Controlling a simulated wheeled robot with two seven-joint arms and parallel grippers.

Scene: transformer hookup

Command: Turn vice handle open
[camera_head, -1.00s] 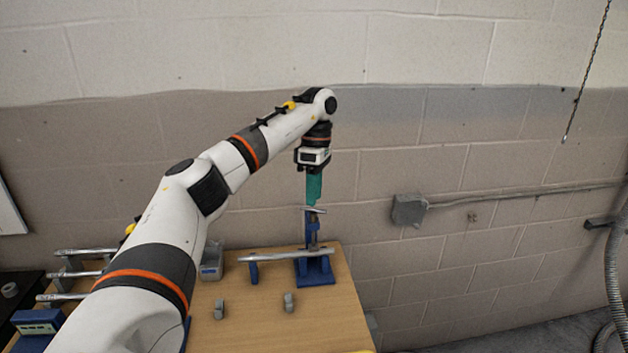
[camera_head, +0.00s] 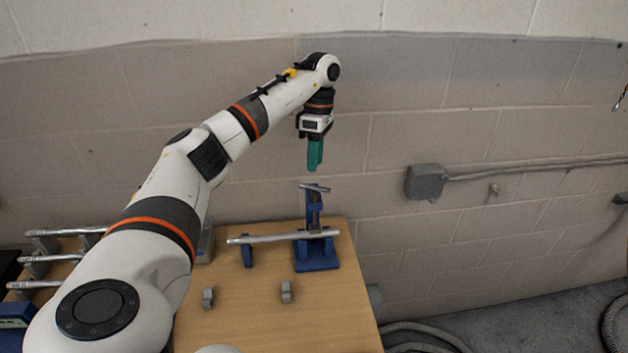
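The blue vice (camera_head: 316,258) stands at the back right of the wooden table. Its silver handle bar (camera_head: 315,188) lies roughly level across the top of the upright screw. A silver rod (camera_head: 283,237) runs through the vice and across a blue support (camera_head: 247,256) to its left. My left gripper (camera_head: 315,168) points down above the handle, its green fingers clear of it with a small gap. The fingers overlap from this side, so their opening does not show. Nothing is seen in them. My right gripper is out of view.
Two small grey blocks (camera_head: 286,292) (camera_head: 208,298) stand on the table (camera_head: 260,325) in front of the vice. More silver rods (camera_head: 50,258) lie on a rack at the left. The wall with a grey box (camera_head: 426,182) is close behind.

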